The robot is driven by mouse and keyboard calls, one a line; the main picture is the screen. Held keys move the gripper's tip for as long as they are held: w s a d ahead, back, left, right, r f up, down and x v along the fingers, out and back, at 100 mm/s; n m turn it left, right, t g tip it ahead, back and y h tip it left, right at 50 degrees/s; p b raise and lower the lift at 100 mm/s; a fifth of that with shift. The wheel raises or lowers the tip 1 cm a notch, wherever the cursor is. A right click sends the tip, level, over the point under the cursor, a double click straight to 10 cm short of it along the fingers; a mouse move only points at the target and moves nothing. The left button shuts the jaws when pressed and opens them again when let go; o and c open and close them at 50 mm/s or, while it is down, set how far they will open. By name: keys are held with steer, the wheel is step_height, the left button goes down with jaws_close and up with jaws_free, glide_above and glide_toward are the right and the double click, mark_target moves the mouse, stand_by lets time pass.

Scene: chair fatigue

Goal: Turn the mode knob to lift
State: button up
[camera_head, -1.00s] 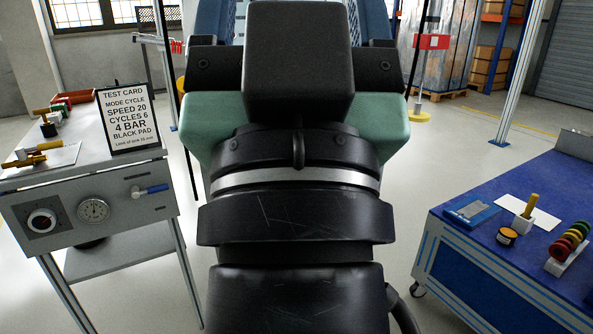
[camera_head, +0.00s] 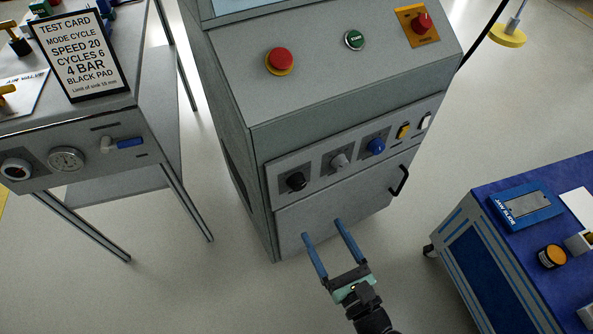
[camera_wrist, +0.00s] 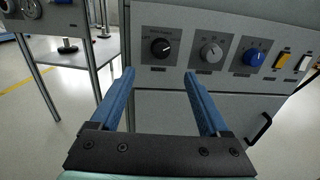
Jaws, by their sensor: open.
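A grey control cabinet has a front panel (camera_head: 318,177) with three knobs in a row. The black knob (camera_head: 296,181) is at the left, the grey knob (camera_head: 339,161) in the middle and the blue knob (camera_head: 376,146) at the right. My gripper (camera_head: 321,229) is open and empty in front of the cabinet door, below the panel. In the wrist view the black knob (camera_wrist: 160,47) shows just above the gap between my blue fingers (camera_wrist: 159,74), apart from them.
A yellow switch (camera_head: 403,131), a white switch (camera_head: 425,121) and a door handle (camera_head: 399,180) are right of the knobs. A red stop button (camera_head: 281,61) is on top. A side table with a test card (camera_head: 80,54) stands left, a blue bench (camera_head: 484,261) right.

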mark_target(299, 188)
steer(key=shift+m, duration=0.5)
steer(key=b+x, duration=0.2)
steer(key=x, duration=1)
steer(key=shift+w+f+b, duration=0.1)
steer(key=shift+b, duration=0.3)
jaws_close()
